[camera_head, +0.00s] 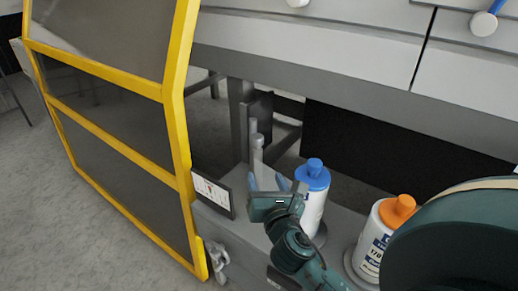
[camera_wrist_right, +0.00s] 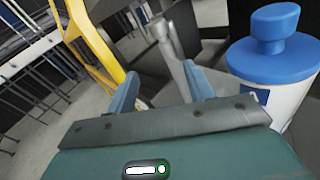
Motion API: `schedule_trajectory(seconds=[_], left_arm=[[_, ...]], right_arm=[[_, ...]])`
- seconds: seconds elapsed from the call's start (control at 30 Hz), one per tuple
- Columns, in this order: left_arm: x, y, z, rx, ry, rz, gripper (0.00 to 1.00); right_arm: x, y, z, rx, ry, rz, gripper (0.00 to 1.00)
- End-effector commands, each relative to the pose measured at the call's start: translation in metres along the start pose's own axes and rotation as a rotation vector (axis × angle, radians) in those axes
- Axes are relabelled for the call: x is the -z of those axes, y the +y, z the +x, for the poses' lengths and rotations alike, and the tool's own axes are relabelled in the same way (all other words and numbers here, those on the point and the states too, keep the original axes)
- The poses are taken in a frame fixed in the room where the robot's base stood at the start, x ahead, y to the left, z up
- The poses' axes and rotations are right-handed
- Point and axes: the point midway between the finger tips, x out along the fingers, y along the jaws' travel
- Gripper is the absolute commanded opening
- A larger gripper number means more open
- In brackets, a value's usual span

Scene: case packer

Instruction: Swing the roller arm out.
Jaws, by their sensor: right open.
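A grey upright post with a rounded roller-like end (camera_head: 257,152), which looks like the roller arm, stands at the back edge of the grey machine ledge. It also shows in the right wrist view (camera_wrist_right: 193,72), just beyond the finger gap and toward the right finger. My right gripper (camera_head: 267,183) is open and empty, with its blue-grey fingers pointing at the post. I see no clear contact between them. The post's lower part and pivot are partly hidden by the gripper. My left gripper is not in view.
A white bottle with a blue cap (camera_head: 314,177) stands close right of my gripper. A white bottle with an orange cap (camera_head: 385,237) stands farther right. A yellow-framed door (camera_head: 180,130) stands open at left. A small label panel (camera_head: 213,195) sits on the ledge's left end.

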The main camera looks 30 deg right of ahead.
Motion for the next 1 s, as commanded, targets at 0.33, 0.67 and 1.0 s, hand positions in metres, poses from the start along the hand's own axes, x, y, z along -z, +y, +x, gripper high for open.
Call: schedule_trajectory(seconds=[0.33,0.67,1.0], left_arm=[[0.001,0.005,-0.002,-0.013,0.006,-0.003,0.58],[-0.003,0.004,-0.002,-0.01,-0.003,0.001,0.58],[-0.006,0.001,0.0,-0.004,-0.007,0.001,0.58]], right_arm=[[-0.022,-0.005,0.028,0.039,-0.075,-0.206,0.52],[-0.025,-0.007,0.096,0.038,-0.072,-0.2,0.52],[-0.028,-0.008,0.135,0.036,-0.071,-0.199,0.52]])
